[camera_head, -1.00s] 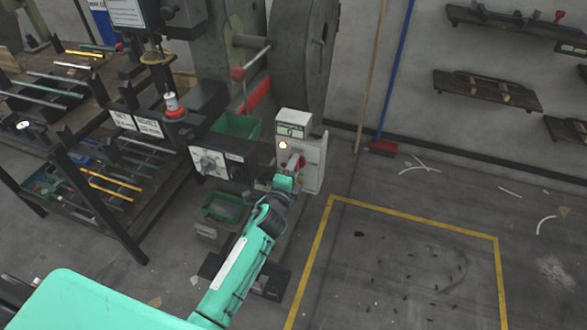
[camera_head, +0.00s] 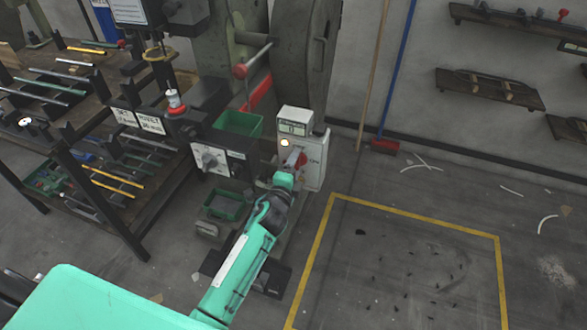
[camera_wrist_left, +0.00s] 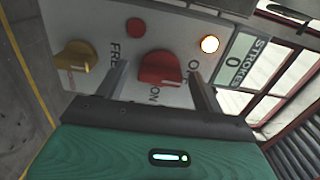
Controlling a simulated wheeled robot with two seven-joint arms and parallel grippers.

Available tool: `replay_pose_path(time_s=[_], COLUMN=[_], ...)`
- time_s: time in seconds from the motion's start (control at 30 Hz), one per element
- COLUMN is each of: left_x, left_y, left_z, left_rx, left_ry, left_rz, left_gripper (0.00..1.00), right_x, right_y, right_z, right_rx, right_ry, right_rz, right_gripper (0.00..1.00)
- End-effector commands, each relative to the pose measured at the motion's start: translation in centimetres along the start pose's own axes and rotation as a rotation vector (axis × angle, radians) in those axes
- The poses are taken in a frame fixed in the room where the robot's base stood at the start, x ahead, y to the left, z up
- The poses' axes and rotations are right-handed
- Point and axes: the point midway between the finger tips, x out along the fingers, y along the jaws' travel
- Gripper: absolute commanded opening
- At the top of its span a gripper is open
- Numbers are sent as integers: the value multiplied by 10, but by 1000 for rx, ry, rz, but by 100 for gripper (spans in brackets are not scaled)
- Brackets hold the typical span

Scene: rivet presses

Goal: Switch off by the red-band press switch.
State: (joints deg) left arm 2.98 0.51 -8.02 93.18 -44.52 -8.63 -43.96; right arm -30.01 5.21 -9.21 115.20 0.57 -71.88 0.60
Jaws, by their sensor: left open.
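The switch box (camera_head: 314,158) stands beside the press (camera_head: 290,60). In the left wrist view its panel shows a red rotary knob (camera_wrist_left: 160,69), with the lettering "ON" below it and a partly hidden label to its right. A yellow knob (camera_wrist_left: 76,60) sits to its left. A white lamp (camera_wrist_left: 210,44) is lit beside a "STROKES" display (camera_wrist_left: 234,58) reading 0. My left gripper (camera_head: 294,164) is at the box front, also seen in the left wrist view (camera_wrist_left: 163,84). Its fingers are open, one on each side of the red knob; contact cannot be told. My right gripper is not in view.
A dark control box (camera_head: 220,160) with a dial and a green bin (camera_head: 238,123) are left of the switch box. A rack (camera_head: 75,150) of rods stands further left. A broom (camera_head: 385,146) leans on the wall. The yellow-outlined floor (camera_head: 400,255) is mostly clear.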

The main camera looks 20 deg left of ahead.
Motion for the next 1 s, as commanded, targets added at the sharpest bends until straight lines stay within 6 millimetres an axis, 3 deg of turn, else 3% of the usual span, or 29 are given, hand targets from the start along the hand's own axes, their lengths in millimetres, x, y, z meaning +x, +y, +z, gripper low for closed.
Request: replay_pose_path(time_s=[0.27,0.7,1.0], left_x=[-25,-107,-136], left_y=[1,1,1], left_z=[0,0,0], left_rx=[1,-1,0], left_ry=[0,0,-1], left_rz=[2,2,1], left_gripper=[69,69,69], right_x=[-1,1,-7], right_y=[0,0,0], right_z=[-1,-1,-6], right_rx=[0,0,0], right_ry=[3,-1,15], right_rz=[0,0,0], right_gripper=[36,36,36])
